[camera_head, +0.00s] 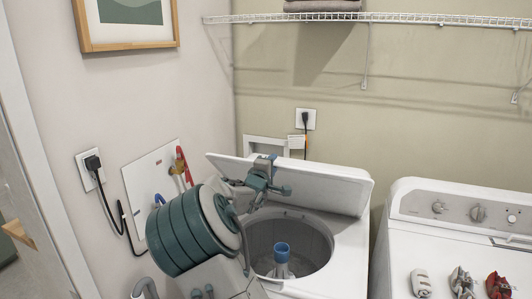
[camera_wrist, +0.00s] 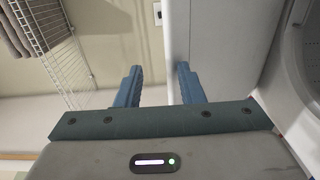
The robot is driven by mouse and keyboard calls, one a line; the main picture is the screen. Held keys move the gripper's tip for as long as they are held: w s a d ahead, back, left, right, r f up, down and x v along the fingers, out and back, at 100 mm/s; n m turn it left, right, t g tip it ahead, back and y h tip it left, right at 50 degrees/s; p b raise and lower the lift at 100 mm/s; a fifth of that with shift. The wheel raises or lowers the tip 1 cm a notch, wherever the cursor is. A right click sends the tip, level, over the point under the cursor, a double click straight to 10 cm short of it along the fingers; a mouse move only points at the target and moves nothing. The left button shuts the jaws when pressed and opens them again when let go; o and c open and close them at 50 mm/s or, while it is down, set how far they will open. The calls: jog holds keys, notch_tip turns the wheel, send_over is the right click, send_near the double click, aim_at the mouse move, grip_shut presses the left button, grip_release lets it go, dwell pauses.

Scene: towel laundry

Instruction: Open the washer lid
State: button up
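The white washer lid (camera_head: 310,183) is raised and stands tilted up at the back of the washer (camera_head: 350,255). The round drum opening below it is uncovered, with a blue-topped agitator (camera_head: 282,258) inside. My gripper (camera_head: 262,172) is at the upper left part of the lid, in front of its face. In the wrist view my gripper (camera_wrist: 158,85) has its two blue fingers apart, with nothing clearly held between them. The lid (camera_wrist: 220,45) fills the space beside and behind the right finger; whether they touch I cannot tell. My arm hides the washer's front left.
A white dryer (camera_head: 450,240) stands to the right, with several small shoe-like items on top. A wire shelf (camera_head: 430,18) with folded towels (camera_head: 322,5) runs above. The left wall carries an outlet (camera_head: 90,165) and a utility panel (camera_head: 150,175) close to my arm.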

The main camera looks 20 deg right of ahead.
jog(key=s+a+r, duration=0.5)
jog(key=s+r, duration=0.2)
jog(key=r, duration=0.4)
jog(key=shift+s+a, duration=0.3)
jog(key=shift+a, duration=0.1)
dwell(0.7)
jog(key=shift+r, duration=0.1)
dwell(0.4)
jog(key=v, duration=1.3)
jog(key=shift+s+a, duration=0.25)
jog(key=shift+s, duration=0.1)
